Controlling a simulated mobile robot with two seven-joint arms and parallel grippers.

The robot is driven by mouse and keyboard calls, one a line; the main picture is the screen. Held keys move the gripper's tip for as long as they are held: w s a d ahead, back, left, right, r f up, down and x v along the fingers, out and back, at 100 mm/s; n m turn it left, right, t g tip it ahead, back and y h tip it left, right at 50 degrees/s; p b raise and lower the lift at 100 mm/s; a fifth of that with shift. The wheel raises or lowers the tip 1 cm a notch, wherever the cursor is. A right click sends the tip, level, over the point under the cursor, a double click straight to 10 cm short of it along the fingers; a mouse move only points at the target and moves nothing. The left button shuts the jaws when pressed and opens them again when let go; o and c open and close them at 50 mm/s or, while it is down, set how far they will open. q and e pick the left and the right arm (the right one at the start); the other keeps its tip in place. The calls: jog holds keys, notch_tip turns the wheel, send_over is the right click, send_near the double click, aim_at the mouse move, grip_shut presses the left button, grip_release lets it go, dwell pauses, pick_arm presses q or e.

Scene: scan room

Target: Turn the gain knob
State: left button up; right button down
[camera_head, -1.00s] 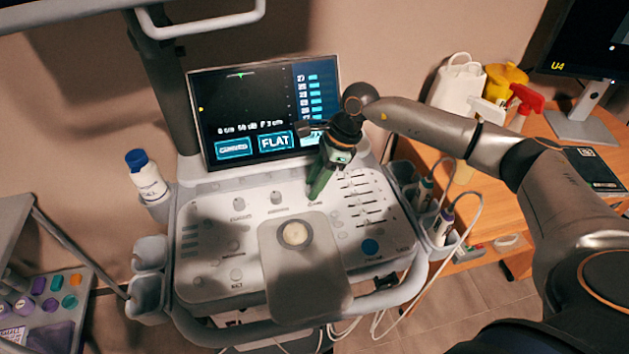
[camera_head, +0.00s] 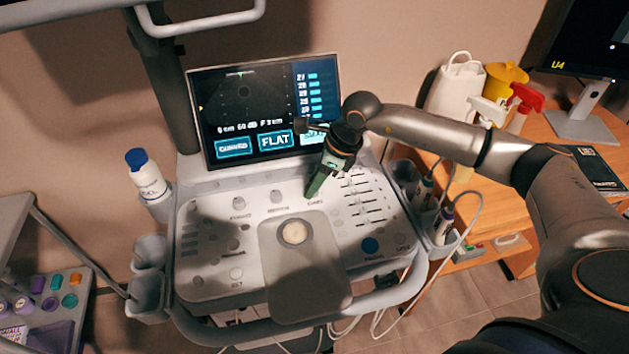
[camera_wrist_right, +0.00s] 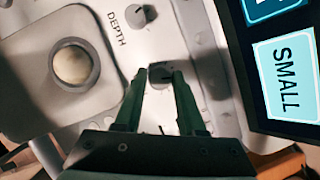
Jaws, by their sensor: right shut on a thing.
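My right gripper (camera_head: 314,190) reaches down onto the upper right of the grey ultrasound control panel (camera_head: 205,275). Its green fingers are shut on a small dark knob, taken as the gain knob (camera_wrist_right: 160,69), which shows between the fingertips in the wrist view. The fingers hide most of it in the head view. The knob marked DEPTH (camera_wrist_right: 140,15) is beside it and apart from my fingers. The screen (camera_head: 245,110) behind the panel shows a faint grey fan image, a line of settings and a FLAT button. My left gripper is not in view.
A pale trackball (camera_head: 295,232) sits in the panel's middle, with sliders (camera_head: 367,195) at the right. Probes (camera_head: 441,222) with cables hang on the right side. A blue-capped bottle (camera_head: 146,175) stands at the left. A wooden desk (camera_head: 545,150) with spray bottles is at the right.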

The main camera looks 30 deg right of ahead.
jog(key=c, duration=0.5)
grip_release()
jog(key=v, duration=1.2)
jog(key=shift+s+r+b, duration=0.15)
jog(key=shift+r+b, duration=0.15)
jog(key=shift+b, duration=0.1)
jog(key=shift+d+f, duration=0.1)
